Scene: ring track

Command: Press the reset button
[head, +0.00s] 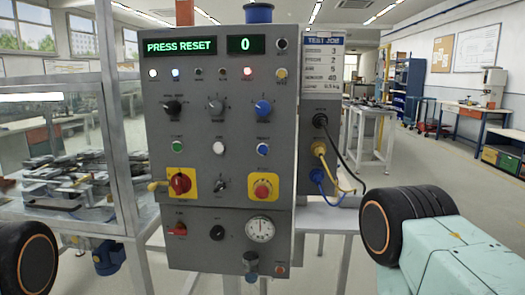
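A grey control panel (215,130) stands upright in front of me. Its left green display (181,46) reads "PRESS RESET" and its right display (246,44) reads "0". A blue push button (263,149) sits right of centre under a small label that seems to read RESET, though the print is too small to be sure. A green button (177,146) and a white button (219,148) sit to its left in the same row. Nothing covers these buttons. Neither of my grippers is in view.
Below the blue button is a red mushroom button (262,187) on a yellow plate. A red rotary switch (180,183) and a pressure gauge (260,229) are also on the panel. Cables (325,160) hang at its right side. A framed enclosure (75,150) with metal parts stands left.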

